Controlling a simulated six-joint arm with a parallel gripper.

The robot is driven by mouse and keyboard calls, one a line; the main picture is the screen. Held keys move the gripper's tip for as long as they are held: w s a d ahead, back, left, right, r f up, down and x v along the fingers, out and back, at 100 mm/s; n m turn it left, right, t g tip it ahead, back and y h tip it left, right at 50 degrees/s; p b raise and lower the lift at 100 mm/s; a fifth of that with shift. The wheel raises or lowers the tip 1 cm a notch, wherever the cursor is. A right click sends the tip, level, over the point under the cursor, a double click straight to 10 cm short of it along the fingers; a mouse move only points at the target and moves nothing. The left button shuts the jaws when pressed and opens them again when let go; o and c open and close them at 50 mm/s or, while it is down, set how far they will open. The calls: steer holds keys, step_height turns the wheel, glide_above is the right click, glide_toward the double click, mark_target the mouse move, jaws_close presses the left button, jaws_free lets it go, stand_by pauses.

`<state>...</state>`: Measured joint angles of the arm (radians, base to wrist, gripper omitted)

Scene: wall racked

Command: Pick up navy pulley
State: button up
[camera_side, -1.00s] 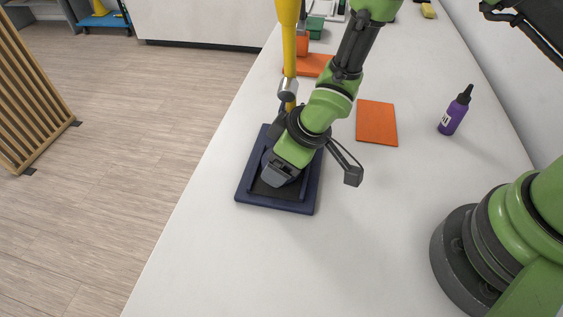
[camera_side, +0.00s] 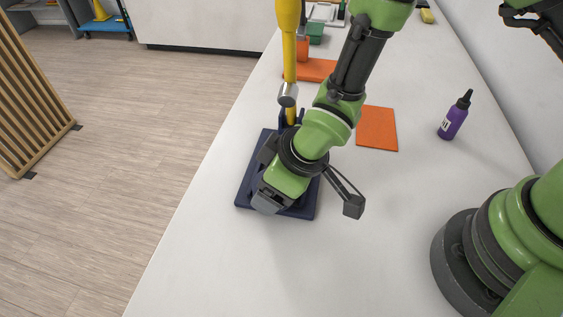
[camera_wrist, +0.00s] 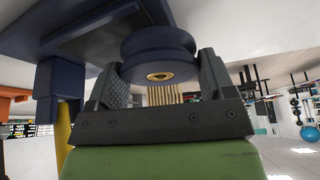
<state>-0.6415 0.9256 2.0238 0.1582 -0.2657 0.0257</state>
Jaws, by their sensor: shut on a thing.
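The navy pulley (camera_wrist: 157,48) is a grooved disc with a brass-coloured hub. In the wrist view it sits between the two dark ridged fingers of my gripper (camera_wrist: 158,68), which is shut on it. In the side view my gripper is over the near part of a navy board (camera_side: 246,190), and the pulley is hidden behind it and my wrist. I cannot tell whether the pulley touches the board.
A navy upright bracket (camera_side: 282,117) stands at the board's back, beside a yellow-handled hammer (camera_side: 289,55). The white table front is clear.

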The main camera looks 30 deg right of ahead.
steer(key=s+a, duration=0.9)
steer(key=w+d+r, duration=0.1)
steer(key=w+d, duration=0.1)
steer(key=w+d+r+m, duration=0.1)
steer(key=w+d, duration=0.2)
steer(key=w+d+r+m, duration=0.1)
steer(key=w+d+r, duration=0.1)
steer(key=d, duration=0.1)
steer(key=shift+w, duration=0.3)
steer(key=w+d+r+m+h, duration=0.15)
steer(key=d+r, duration=0.25)
steer(key=d, duration=0.9)
steer(key=w+d+r+m+h, duration=0.1)
steer(key=d+r+m, duration=0.25)
steer(key=d, duration=0.95)
steer(key=m+h, duration=0.3)
steer(key=m, duration=0.3)
glide_above(375, 122)
steer(key=s, duration=0.2)
steer(key=shift+y, duration=0.25)
steer(key=f, duration=0.5)
steer(key=a+f, duration=0.1)
steer(key=f, duration=0.2)
steer(key=shift+w, duration=0.25)
steer(key=shift+w+d+f+m, duration=0.15)
steer(key=shift+f+m, duration=0.15)
steer(key=shift+f, duration=2.75)
steer(key=shift+f, duration=0.1)
